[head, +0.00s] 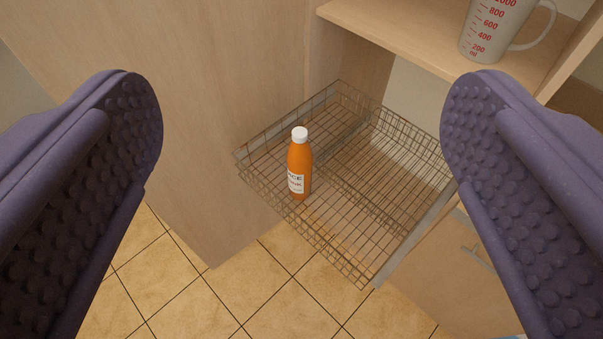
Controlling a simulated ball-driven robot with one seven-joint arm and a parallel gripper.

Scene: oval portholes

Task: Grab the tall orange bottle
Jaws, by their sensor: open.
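The tall orange bottle (300,168) has a white cap and a white label with dark letters. It stands upright in a wire basket (345,250), near the basket's left side. My gripper (302,115) is open, with one purple, studded finger at the left of the view and the other at the right. The bottle shows in the gap between the fingers, farther off and touched by neither. Nothing is between the fingers. The right finger hides part of the basket's right side.
The wire basket is pulled out from a wooden cabinet, with a tall wood panel (210,130) at its left. A measuring jug (490,30) stands on a shelf (400,40) at the upper right. The rest of the basket looks empty. Tiled floor (250,290) lies below.

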